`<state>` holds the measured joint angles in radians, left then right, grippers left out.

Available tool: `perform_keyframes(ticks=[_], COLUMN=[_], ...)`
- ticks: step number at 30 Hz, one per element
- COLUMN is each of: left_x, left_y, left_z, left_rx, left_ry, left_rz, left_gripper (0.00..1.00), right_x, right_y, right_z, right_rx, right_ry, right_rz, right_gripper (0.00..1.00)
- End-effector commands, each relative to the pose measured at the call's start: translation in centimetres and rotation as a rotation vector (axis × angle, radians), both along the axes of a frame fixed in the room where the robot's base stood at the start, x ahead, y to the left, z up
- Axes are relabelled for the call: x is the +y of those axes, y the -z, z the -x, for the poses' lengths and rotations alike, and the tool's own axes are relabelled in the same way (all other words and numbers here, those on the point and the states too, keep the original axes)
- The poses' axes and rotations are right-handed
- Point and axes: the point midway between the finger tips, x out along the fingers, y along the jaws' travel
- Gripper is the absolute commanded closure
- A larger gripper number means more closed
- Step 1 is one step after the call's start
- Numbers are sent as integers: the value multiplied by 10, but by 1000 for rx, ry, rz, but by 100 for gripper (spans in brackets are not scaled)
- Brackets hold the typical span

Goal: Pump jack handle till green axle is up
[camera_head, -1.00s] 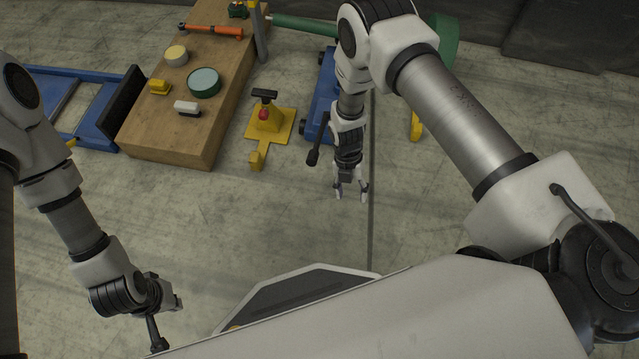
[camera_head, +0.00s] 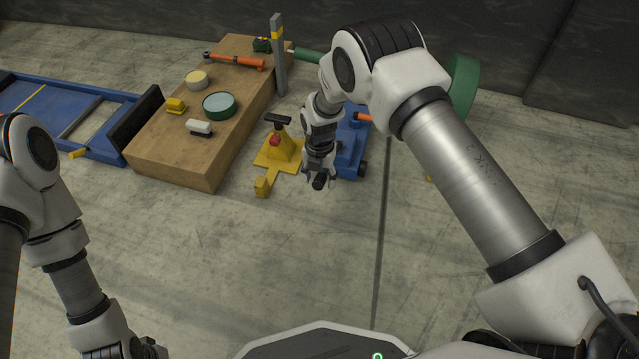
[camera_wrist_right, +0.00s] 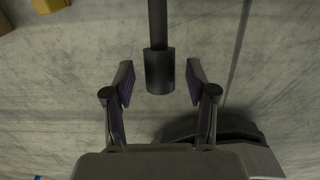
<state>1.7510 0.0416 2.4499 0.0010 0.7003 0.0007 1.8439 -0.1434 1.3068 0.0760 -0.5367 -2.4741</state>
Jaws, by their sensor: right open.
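The jack handle is a dark bar with a thicker grip (camera_wrist_right: 159,72) in the right wrist view. The grip lies between the parted fingers of my right gripper (camera_wrist_right: 158,82), with a gap on each side. In the head view my right gripper (camera_head: 318,168) is beside the blue jack (camera_head: 350,150), and my arm hides part of the jack. The green axle (camera_head: 307,57) runs behind my right arm toward a green drum (camera_head: 463,85); its middle is hidden.
A yellow stand with a red knob (camera_head: 275,141) stands close left of my right gripper. A wooden bench (camera_head: 185,160) with cans and tools is farther left. A blue frame (camera_head: 60,105) lies beyond it. The floor in front is clear.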

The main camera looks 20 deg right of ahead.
Motion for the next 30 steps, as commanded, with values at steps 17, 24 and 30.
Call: perform_keyframes(ticks=[17,24,30], left_x=[0,0,0], left_y=[2,-6,-19], left_z=[-1,0,0], left_rx=[-2,-1,1], left_ry=[-1,0,2], left_rz=[0,0,0], left_gripper=[100,100,100], right_x=[0,-1,5], right_y=[4,-7,-30], right_z=[0,-4,-11], right_rx=[-1,26,107], right_ry=[-1,1,0], right_rz=[0,-22,-76], right_gripper=[100,100,100])
